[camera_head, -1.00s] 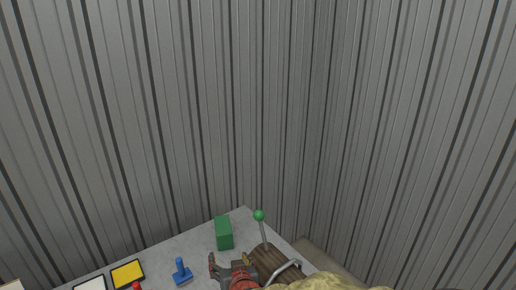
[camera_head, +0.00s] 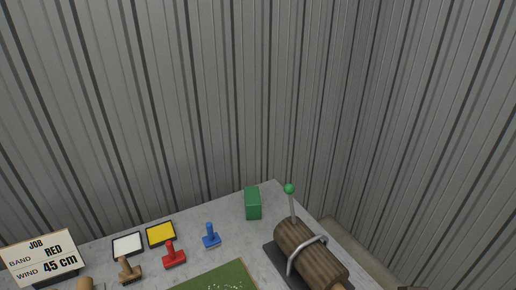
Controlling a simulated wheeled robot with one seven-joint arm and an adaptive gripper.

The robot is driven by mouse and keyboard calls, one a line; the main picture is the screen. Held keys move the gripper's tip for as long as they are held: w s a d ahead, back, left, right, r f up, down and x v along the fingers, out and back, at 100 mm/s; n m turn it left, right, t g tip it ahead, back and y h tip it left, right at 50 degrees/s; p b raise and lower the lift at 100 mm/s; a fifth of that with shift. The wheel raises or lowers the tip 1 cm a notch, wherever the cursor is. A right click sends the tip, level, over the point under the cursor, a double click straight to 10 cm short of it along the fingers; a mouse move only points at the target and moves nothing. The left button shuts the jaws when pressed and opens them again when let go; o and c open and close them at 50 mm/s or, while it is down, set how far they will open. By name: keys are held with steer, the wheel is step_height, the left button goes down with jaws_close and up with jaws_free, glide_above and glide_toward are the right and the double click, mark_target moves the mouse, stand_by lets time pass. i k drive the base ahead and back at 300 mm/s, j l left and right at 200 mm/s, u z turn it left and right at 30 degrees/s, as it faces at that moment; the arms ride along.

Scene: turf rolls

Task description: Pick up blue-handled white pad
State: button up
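A small blue piece with an upright blue handle (camera_head: 210,236) stands on the grey table; its base also looks blue. A flat white pad (camera_head: 127,245) in a dark frame lies further left, with no blue handle visible on it. I cannot see one single thing that is both white and blue-handled. My gripper is not in view.
On the grey table (camera_head: 185,219) are a yellow pad (camera_head: 160,234), a red-handled piece (camera_head: 173,255), a wooden-handled piece (camera_head: 128,270), a green block (camera_head: 253,203), a green mat (camera_head: 222,279), a job sign (camera_head: 42,258) and a wooden roller (camera_head: 309,255) with a green-knobbed lever (camera_head: 290,189). Corrugated walls stand behind.

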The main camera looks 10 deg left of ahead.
mark_target(213, 240)
steer(key=u, duration=1.55)
